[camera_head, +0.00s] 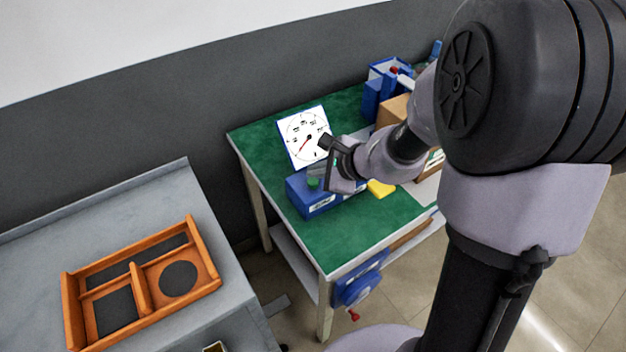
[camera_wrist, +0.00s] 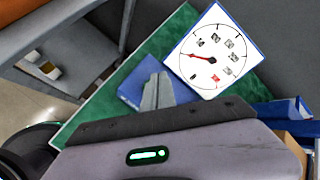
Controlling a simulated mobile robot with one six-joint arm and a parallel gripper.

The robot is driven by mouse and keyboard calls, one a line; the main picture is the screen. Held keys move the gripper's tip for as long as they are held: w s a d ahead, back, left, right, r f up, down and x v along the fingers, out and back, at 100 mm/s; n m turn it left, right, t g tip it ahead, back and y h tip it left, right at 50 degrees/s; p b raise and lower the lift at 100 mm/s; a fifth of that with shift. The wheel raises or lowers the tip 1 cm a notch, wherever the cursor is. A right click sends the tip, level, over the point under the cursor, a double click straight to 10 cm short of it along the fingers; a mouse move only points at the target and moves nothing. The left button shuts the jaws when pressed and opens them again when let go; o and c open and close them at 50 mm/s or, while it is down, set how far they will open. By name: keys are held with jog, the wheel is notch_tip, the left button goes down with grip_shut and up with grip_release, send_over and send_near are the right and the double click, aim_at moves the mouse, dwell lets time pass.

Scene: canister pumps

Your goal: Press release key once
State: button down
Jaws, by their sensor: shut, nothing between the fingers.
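A blue box (camera_head: 318,200) with a pale label on its front stands on the green table top (camera_head: 290,236). A small green button (camera_head: 313,183) sits on its top; I cannot tell for sure that this is the release key. My gripper (camera_head: 317,171) is shut and empty, with its fingertips over the box top close to the green button. I cannot tell whether they touch it. In the wrist view, the shut fingers (camera_wrist: 158,90) lie across the blue box (camera_wrist: 132,93) and hide the button. A white dial (camera_head: 302,137) with a red needle stands behind the box; it also shows in the wrist view (camera_wrist: 228,75).
A yellow object (camera_head: 381,188) lies right of the box. Blue containers (camera_head: 373,100) and a brown carton (camera_head: 392,110) stand at the back right. A wooden tray (camera_head: 140,285) rests on a separate grey bench (camera_head: 40,262). The table's near left part is clear.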

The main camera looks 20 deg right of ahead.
aim_at(316, 183)
jog(key=shift+f+b, duration=0.45)
jog(key=shift+b, duration=0.2)
jog(key=shift+f+b, duration=0.55)
jog(key=shift+b, duration=0.1)
dwell(0.6)
dwell(0.3)
jog(key=shift+r+p, duration=0.8)
jog(key=shift+r, duration=0.2)
notch_tip(316, 183, up, 5)
jog(key=p, duration=0.4)
jog(key=shift+r, duration=0.1)
